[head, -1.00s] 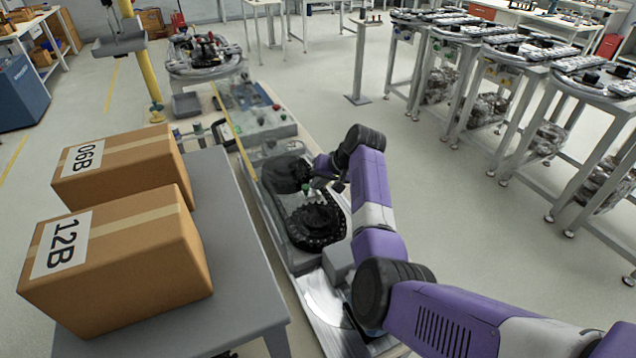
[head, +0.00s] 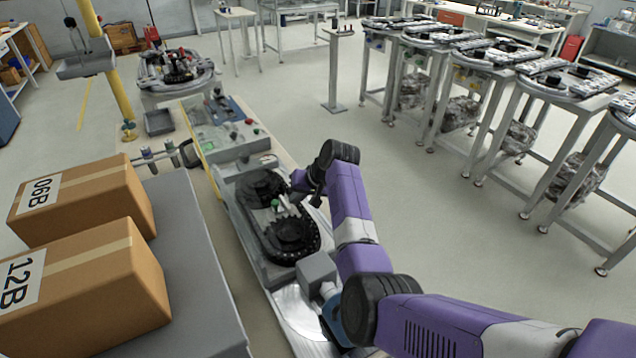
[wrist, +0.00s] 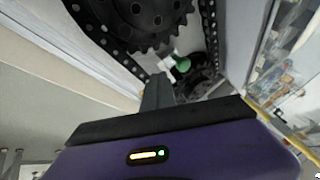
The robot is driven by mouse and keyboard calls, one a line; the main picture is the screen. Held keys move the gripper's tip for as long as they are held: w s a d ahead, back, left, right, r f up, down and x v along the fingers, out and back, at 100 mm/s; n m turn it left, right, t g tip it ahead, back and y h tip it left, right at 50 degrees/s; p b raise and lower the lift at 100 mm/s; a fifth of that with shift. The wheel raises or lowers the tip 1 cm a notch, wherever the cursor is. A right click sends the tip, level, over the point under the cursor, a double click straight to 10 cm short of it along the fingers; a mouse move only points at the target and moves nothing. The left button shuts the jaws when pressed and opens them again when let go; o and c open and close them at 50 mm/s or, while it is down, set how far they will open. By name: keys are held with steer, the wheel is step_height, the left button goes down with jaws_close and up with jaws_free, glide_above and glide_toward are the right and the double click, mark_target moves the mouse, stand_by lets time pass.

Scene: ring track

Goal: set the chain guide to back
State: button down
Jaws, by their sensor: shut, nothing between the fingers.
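The chain guide appears to be the small pale lever with a green knob (head: 275,203) between the two dark sprockets in the head view; the green knob also shows in the wrist view (wrist: 182,65), beside the large sprocket. A black chain (head: 311,233) runs around the sprockets on the grey track bed. My gripper (head: 292,201) is just right of the lever in the head view, its tips partly hidden. In the wrist view its grey fingers (wrist: 158,90) are together and empty, close to the pale lever; I cannot tell whether they touch it.
Two cardboard boxes, 06B (head: 85,195) and 12B (head: 90,280), stand on a grey table (head: 205,290) left of the track. A grey block (head: 318,268) sits at the track's near end. Side tables (head: 500,75) stand right; the floor between is clear.

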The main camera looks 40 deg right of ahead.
steer(key=b+v, duration=0.1)
steer(key=v, duration=0.9)
steer(key=shift+s+d, duration=0.1)
steer(key=shift+d, duration=0.05)
